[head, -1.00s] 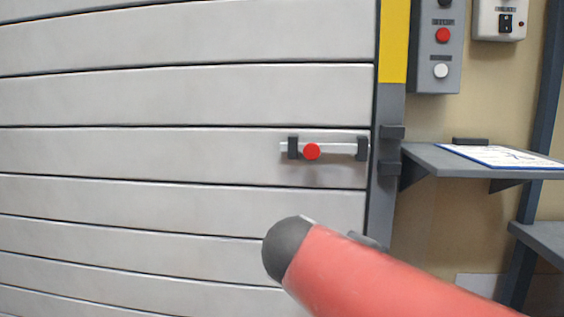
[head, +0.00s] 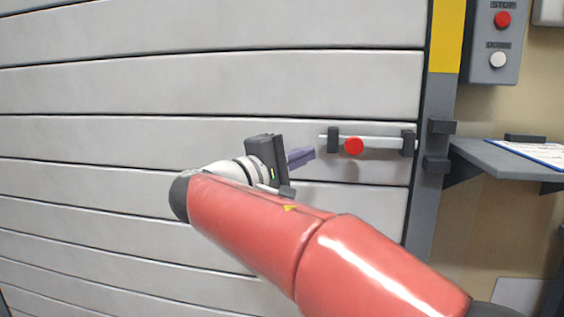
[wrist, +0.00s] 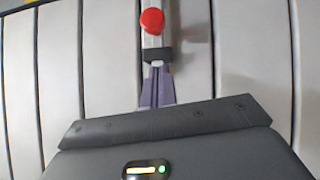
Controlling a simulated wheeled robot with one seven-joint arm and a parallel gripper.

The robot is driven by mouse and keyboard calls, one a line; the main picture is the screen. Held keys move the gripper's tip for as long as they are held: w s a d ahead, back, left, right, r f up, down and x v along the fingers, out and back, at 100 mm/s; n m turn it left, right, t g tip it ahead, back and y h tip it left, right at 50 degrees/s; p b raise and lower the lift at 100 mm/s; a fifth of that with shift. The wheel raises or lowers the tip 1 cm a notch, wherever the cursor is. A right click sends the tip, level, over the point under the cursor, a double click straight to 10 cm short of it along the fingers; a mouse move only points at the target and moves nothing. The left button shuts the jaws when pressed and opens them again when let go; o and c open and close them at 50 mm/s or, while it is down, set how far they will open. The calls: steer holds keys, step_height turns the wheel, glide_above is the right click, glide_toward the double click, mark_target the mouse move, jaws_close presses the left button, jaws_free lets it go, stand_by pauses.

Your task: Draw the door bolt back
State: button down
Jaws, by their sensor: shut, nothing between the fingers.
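The door bolt (head: 385,142) is a pale horizontal bar on the grey slatted door, with a round red knob (head: 354,146) near its left bracket. Two dark brackets hold it, and its right end reaches the bracket by the door's edge. In the wrist view the red knob (wrist: 152,21) shows at the top, with a dark bracket just below it. My gripper (head: 312,153) is left of the knob in the head view, its purple fingers together and empty. The fingers also show in the wrist view (wrist: 158,75), in line with the bolt. I cannot tell whether they touch the bolt's end.
A grey door post (head: 430,150) with dark catches stands right of the bolt. A grey shelf (head: 500,162) with a clipboard juts out right of the post. A control box (head: 494,45) hangs above. The door's left side is clear.

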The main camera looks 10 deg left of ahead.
mark_target(347, 149)
steer(key=shift+w+d+r, duration=0.15)
steer(key=shift+w+d, duration=0.15)
steer(key=shift+d, duration=0.55)
steer(key=shift+w+d+r, duration=0.1)
steer(key=shift+w+d, duration=0.15)
steer(key=shift+d, duration=0.6)
steer(key=shift+w+d+r, duration=0.15)
steer(key=shift+w+d, duration=0.15)
steer(key=shift+d, duration=0.55)
steer(key=shift+d+r+b, duration=0.1)
steer(key=shift+d+b, duration=0.35)
steer(key=shift+d, duration=0.6)
steer(key=shift+a, duration=0.15)
